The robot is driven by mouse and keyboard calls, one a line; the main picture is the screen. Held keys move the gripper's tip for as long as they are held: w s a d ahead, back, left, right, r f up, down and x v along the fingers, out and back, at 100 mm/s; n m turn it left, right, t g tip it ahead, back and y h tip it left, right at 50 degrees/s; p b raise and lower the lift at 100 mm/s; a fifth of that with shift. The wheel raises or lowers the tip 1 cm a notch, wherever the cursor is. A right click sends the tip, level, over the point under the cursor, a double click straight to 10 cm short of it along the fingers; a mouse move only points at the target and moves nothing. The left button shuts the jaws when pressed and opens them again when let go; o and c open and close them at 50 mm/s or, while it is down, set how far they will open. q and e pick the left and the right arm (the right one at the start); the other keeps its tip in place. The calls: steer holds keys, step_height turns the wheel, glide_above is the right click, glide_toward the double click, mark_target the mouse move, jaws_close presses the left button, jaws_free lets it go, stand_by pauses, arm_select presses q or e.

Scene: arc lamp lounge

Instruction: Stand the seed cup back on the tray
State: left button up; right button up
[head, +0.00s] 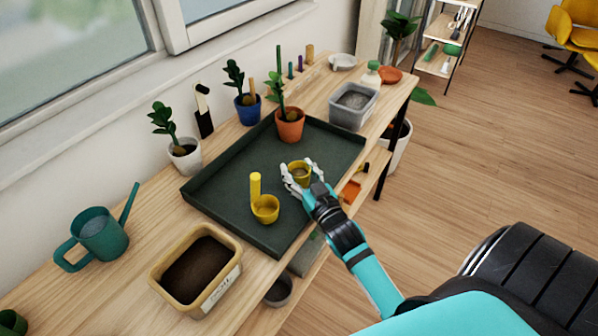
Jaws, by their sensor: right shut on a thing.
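A small yellow cup (299,168), which I take for the seed cup, is in my right gripper (299,179). The white fingers are shut around it from the right. Its round opening faces up and something brownish shows inside. It is over the right part of the dark green tray (222,194); I cannot tell whether its base touches the tray, as the fingers hide its lower part. A yellow scoop-like cup (266,211) with an upright handle stands on the tray, to the left and nearer, apart from the held cup. My left gripper is not in view.
A terracotta pot (290,129) with a plant stands at the tray's far end. A soil tub (233,283) and a green watering can (99,236) are at the near left. A grey bin (351,114) stands at the far right. The tray's middle is mostly bare.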

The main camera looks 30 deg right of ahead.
steer(key=shift+f, duration=0.2)
steer(key=shift+f, duration=0.15)
steer(key=o, duration=1.2)
steer(key=shift+r, duration=0.25)
steer(key=s+a, duration=0.1)
steer(key=s, duration=1.1)
steer(key=shift+a+b, duration=0.3)
steer(key=shift+b, duration=0.15)
steer(key=shift+w, duration=0.1)
